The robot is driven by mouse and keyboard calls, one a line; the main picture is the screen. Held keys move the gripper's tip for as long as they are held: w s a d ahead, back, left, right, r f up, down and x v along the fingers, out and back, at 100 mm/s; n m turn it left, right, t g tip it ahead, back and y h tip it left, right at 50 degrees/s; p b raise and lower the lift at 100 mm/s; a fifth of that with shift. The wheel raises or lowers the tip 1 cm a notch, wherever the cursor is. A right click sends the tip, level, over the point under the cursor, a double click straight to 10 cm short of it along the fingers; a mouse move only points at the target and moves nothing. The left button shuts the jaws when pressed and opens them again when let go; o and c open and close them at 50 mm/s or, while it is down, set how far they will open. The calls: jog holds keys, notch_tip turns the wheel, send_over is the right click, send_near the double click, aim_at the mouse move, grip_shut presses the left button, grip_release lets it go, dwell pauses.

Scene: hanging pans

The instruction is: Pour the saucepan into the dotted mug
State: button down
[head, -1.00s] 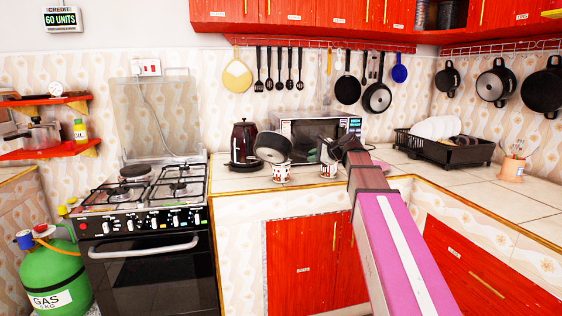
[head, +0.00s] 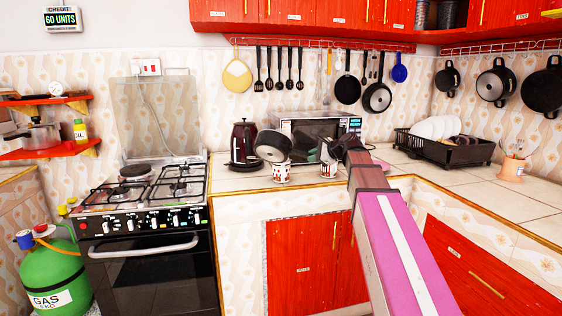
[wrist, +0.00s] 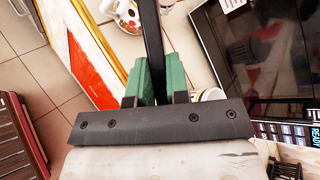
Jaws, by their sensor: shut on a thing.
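A dark saucepan (head: 272,147) is held tilted above the left mug on the counter, its round side facing the head camera. Its contents cannot be made out. My gripper (head: 329,152) is shut on the saucepan's handle; the black handle (wrist: 152,40) runs between the green fingers (wrist: 160,82) in the wrist view. The left mug (head: 281,173) is white with red and dark marks, upright below the pan. In the wrist view a mug with coloured spots (wrist: 128,14) stands left of the handle. A second patterned mug (head: 328,170) stands below my gripper.
A microwave (head: 312,128) stands close behind the mugs, and a dark kettle (head: 243,144) to their left. A black dish rack (head: 440,148) with plates is to the right. Utensils and pans hang on the wall. The counter's front edge is close.

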jog(key=shift+m+g, duration=0.3)
jog(key=shift+g, duration=0.1)
dwell(1.4)
jog(key=shift+f+m+g, duration=0.5)
jog(key=shift+f, duration=0.2)
dwell(1.5)
jog(key=shift+m+g+p, duration=0.4)
jog(key=shift+g, duration=0.1)
dwell(0.9)
jog(key=shift+w+d+r+m+g+y+p, duration=0.15)
jog(key=shift+w+m+g+y+p, duration=0.15)
jog(key=shift+w+m+g+y, duration=0.15)
dwell(1.0)
jog(key=shift+m+g, duration=0.55)
dwell(0.6)
